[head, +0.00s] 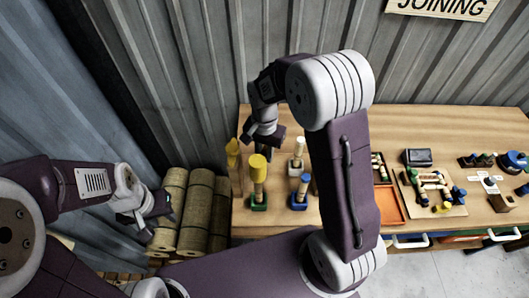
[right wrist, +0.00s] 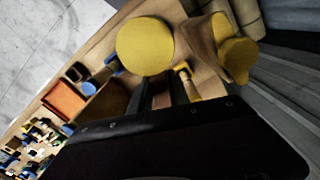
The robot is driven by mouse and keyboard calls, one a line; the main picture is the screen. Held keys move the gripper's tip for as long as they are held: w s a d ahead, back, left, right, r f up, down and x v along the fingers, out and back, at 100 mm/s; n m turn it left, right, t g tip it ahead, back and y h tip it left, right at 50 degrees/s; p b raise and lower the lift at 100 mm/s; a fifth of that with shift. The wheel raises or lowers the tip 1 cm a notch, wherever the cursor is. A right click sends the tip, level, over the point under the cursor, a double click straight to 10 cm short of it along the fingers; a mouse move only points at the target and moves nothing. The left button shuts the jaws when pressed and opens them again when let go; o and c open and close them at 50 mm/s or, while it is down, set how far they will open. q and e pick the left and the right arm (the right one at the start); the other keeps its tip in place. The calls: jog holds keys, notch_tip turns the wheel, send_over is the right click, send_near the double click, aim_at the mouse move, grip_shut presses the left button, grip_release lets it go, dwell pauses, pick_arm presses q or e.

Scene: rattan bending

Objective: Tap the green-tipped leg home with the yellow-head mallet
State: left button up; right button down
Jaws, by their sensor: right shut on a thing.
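The yellow-head mallet (head: 257,162) is in my right gripper (head: 265,138), which is shut on it; its round yellow head (right wrist: 145,46) fills the upper middle of the right wrist view. The handle is mostly hidden. In the head view the head appears over a pale leg (head: 258,188) in a green base (head: 258,203). The leg's top is hidden, and I cannot tell whether the head touches it. My left gripper (head: 156,212) looks open and empty, left of the table.
A yellow-topped wooden piece (head: 233,150) stands at the table's left end. A blue-tipped leg (head: 301,188) and a white-based one (head: 297,155) stand nearby. Rattan rolls (head: 190,215) are left of the table. An orange tray (head: 389,204) lies to the right.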

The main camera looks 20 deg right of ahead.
notch_tip(320, 180, up, 4)
jog(key=p, duration=0.3)
jog(key=shift+f, duration=0.7)
notch_tip(320, 180, down, 4)
jog(key=b, duration=0.3)
notch_tip(320, 180, up, 4)
jog(key=p, duration=0.3)
jog(key=shift+w+r+p, duration=0.1)
jog(key=shift+p, duration=0.3)
jog(key=shift+r, duration=0.1)
notch_tip(320, 180, up, 5)
jog(key=p, duration=0.4)
jog(key=shift+p, duration=0.35)
